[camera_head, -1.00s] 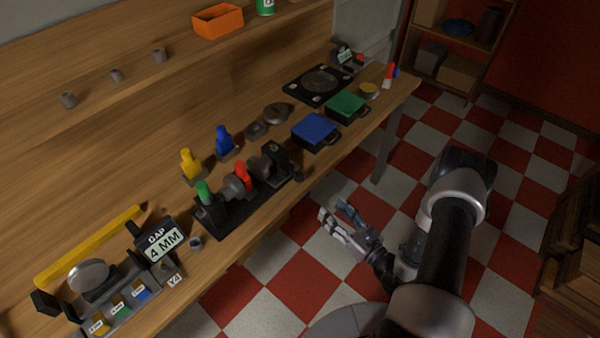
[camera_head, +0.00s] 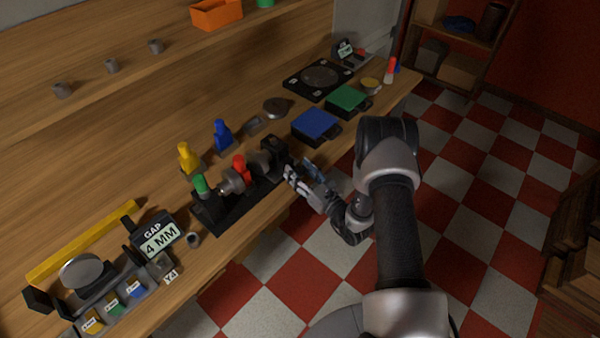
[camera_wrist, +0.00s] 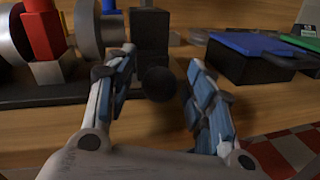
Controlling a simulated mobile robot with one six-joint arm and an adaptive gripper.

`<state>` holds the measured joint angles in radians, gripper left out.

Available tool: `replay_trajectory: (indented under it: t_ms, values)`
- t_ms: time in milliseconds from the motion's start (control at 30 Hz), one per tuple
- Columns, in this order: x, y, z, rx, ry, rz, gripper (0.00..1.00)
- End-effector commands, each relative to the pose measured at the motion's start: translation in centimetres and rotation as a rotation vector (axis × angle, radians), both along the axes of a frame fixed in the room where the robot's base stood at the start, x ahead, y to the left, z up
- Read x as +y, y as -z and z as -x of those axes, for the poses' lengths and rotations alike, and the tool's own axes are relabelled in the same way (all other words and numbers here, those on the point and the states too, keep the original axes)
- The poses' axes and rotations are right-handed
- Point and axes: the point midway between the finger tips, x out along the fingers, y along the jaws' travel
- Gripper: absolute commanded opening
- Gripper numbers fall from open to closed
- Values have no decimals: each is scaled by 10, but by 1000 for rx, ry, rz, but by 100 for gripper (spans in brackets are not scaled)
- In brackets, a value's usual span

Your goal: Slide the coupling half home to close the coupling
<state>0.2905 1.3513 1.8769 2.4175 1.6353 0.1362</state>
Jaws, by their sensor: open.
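The coupling sits on a black base (camera_head: 222,216) near the bench's front edge. It has two grey coupling halves, one (camera_head: 231,183) on the left and one (camera_head: 258,163) on the right, with a red-handled piece (camera_head: 240,166) between them. In the wrist view the right half (camera_wrist: 88,28) and the red piece (camera_wrist: 42,35) show at upper left. A black upright block (camera_head: 275,149) stands at the base's right end. My gripper (camera_head: 299,169) is open beside that block. A round black knob (camera_wrist: 160,83) lies between its fingers in the wrist view, with no visible grip on it.
A green-topped piece (camera_head: 201,185) stands at the base's left end. Blue (camera_head: 316,127) and green (camera_head: 347,101) boxes lie right of the coupling. A "GAP 4 MM" sign (camera_head: 158,237) stands left. Floor in front of the bench is open.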

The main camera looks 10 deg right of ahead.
Motion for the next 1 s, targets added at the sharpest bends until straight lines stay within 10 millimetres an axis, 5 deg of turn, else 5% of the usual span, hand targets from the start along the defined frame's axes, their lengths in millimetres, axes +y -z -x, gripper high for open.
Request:
replay_trajectory:
  t_ms: [267, 1000]
  values:
    - [0, 0, -1, 0, 0, 1, 49]
    - [0, 0, -1, 0, 0, 1, 0]
